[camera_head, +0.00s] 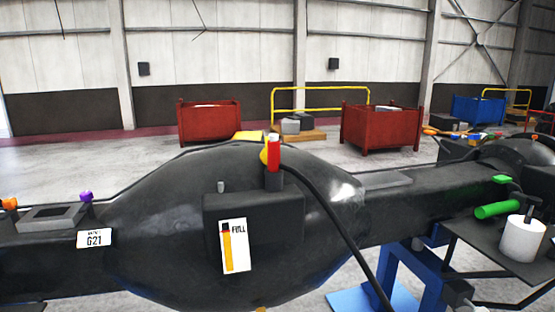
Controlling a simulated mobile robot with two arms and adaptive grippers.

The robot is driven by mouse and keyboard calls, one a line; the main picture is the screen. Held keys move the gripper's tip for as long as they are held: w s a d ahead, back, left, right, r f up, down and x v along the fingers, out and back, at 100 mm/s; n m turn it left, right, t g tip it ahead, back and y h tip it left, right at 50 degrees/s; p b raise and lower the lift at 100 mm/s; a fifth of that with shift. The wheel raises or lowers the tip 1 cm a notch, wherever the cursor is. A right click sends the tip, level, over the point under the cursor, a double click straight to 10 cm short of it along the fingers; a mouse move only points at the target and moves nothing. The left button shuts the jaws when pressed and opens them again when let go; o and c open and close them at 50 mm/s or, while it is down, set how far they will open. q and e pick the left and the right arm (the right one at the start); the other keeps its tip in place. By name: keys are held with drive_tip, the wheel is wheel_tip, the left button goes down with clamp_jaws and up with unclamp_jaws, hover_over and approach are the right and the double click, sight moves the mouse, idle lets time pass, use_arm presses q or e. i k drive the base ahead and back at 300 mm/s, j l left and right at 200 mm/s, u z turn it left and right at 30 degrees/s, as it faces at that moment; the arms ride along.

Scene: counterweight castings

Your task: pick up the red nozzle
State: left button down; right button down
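The red nozzle (274,152) stands upright on top of the large dark casting (160,225), near the middle of the view. It has a yellow part on its left side and its lower end is in or behind a small dark block (274,179). A black hose (335,212) runs from beside it down to the right, over the casting's front. Neither of my grippers is in view.
A label marked FULL (241,257) is on the casting's front. Red bins (210,122) stand far behind. The space above the nozzle looks clear.

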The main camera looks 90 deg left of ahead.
sight(273, 148)
drive_tip(key=u, duration=2.75)
